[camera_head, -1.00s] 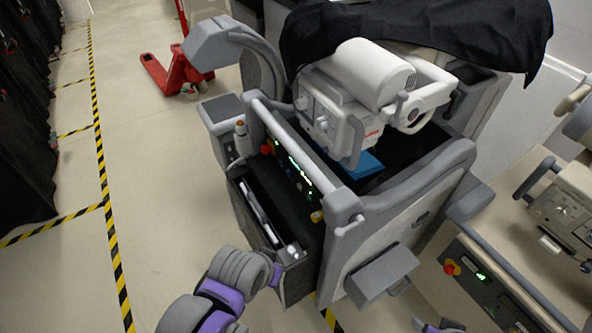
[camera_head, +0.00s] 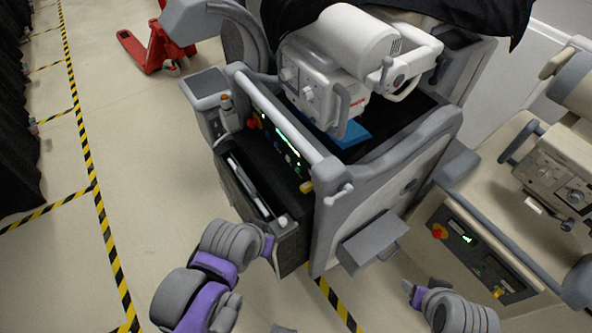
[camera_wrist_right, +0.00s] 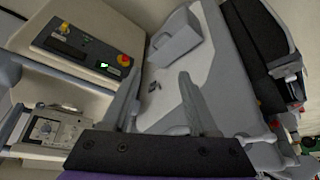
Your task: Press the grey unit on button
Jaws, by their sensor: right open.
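The grey unit (camera_head: 408,190) is a cart with a grey frame in the middle of the head view. Its dark control panel (camera_head: 283,142) carries a lit green display (camera_head: 288,139), a red button (camera_head: 252,123) and a yellow knob (camera_head: 306,186). I cannot tell which control is the on button. My left gripper (camera_head: 268,246) is low in front of the unit's near corner, apart from the panel; its jaws are not clear. My right gripper (camera_head: 411,291) is right of the unit's side box. In the right wrist view it (camera_wrist_right: 160,76) is open and empty, facing the unit's side panel.
A beige unit (camera_head: 500,165) stands close on the right, with its own panel (camera_head: 470,255) and red button (camera_head: 439,231). A grey box (camera_head: 373,243) juts from the grey unit's side. A red pallet jack (camera_head: 155,48) stands behind. The left floor is clear.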

